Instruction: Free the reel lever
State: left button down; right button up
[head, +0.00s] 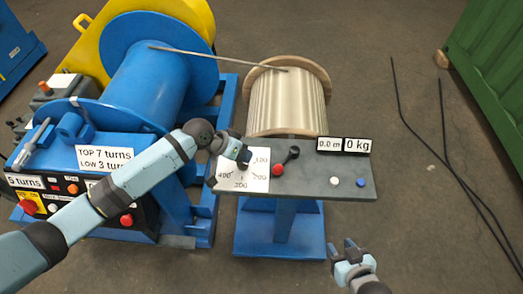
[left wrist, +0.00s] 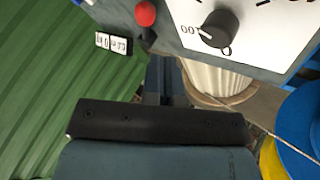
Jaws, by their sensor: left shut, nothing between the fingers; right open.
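A small black lever (head: 286,160) with a red ball (head: 278,169) and a dark end stands on the grey panel (head: 320,183), right of a white dial plate (head: 257,183). I cannot tell for certain that it is the reel lever. The red ball (left wrist: 146,14) and the dial's black knob (left wrist: 217,30) show in the left wrist view. My left gripper (head: 243,160) is shut and empty over the dial plate, left of the lever and apart from it; it hides part of the dial. My right gripper (head: 343,246) is open and empty in front of the panel's right part.
A wooden reel (head: 287,105) stands behind the panel, with a line to the blue drum (head: 150,80). A blue machine with buttons and a grey lever (head: 38,135) is at left. Black rods (head: 455,180) lie on the floor at right, near a green container (head: 492,60).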

pick_arm(q)
jog(key=shift+w+a+r, duration=0.15)
jog(key=shift+w+r, duration=0.05)
jog(key=shift+w, duration=0.15)
jog(key=shift+s, duration=0.1)
jog(key=x, duration=1)
jog(key=shift+p, duration=0.3)
